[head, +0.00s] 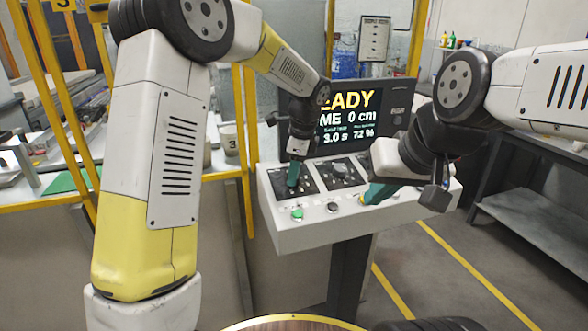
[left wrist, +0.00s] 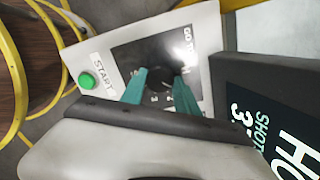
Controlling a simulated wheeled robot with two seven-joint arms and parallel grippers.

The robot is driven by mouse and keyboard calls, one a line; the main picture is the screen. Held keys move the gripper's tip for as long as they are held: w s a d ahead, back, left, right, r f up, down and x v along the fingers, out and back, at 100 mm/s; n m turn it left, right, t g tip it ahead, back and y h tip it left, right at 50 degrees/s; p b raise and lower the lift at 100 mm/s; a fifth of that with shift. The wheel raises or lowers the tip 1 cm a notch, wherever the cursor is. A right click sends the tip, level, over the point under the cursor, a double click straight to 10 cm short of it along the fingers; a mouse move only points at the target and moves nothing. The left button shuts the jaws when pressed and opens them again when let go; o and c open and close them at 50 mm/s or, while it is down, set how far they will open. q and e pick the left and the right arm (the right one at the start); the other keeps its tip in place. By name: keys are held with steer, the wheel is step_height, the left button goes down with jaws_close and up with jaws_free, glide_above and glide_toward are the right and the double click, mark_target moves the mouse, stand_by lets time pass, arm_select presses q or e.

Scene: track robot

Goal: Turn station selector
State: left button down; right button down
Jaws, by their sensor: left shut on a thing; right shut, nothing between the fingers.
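The station selector is a black round knob (left wrist: 160,77) with small numerals around it on a dark plate (left wrist: 135,58), in the left wrist view. My left gripper (left wrist: 159,90) has its two teal fingers on either side of the knob, shut on it. In the head view my left gripper (head: 292,182) reaches down to the left plate (head: 305,176) of the white control panel (head: 310,236) and hides the knob. My right gripper (head: 372,194) is shut and empty, low over the right part of the panel's front. The knob's pointer is too small to read.
A green button (head: 297,214) marked START and a dark button (head: 332,207) sit along the panel's front. Another dial plate (head: 338,172) lies right of the left one. A screen (head: 347,118) stands behind the panel. Yellow posts (head: 242,150) stand to the left.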

mark_target(298, 188)
stand_by(0.3)
arm_select(q)
steer(key=c, duration=0.9)
jaws_free()
steer(key=v, duration=0.8)
